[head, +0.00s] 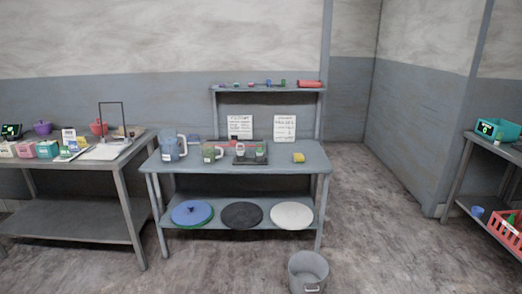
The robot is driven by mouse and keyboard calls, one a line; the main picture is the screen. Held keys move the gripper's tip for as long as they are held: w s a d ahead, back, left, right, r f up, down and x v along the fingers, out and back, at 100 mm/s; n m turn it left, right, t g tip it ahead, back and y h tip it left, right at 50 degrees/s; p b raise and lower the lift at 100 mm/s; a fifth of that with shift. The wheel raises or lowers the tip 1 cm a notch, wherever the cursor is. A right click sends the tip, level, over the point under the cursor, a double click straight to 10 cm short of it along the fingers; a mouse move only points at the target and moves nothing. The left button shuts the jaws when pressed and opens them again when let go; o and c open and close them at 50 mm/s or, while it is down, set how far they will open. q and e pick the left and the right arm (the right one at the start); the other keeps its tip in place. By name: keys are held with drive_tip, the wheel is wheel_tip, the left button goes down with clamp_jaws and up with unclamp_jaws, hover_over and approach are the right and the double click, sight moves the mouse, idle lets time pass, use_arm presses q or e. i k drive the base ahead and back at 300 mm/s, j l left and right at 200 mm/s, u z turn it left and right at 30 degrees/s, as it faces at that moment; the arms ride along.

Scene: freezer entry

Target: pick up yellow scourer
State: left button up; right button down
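A small yellow scourer (298,157) lies on the grey middle table (285,165), toward the right side of its top. A dark tray (250,160) with small cups on it is to the scourer's left, with a gap between them. Neither of my grippers shows in the head view.
Round lids, including a white one (291,216), lie on the lower shelf. A metal bucket (308,271) stands on the floor before the table's right end. Floor to the right is clear.

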sight(299, 158)
drive_tip(key=i+z, duration=0.1)
drive_tip(key=i, duration=0.65)
drive_tip(key=i+j+z, duration=0.1)
drive_tip(key=i, duration=0.6)
drive_tip(key=i+j, duration=0.2)
drive_tip(key=i, duration=0.5)
drive_tip(key=i+j+z, duration=0.1)
drive_tip(key=i+z, duration=0.25)
drive_tip(key=i+j+z, duration=0.3)
drive_tip(key=i, duration=0.15)
drive_tip(key=i+j+z, duration=0.35)
drive_tip(key=l, duration=0.1)
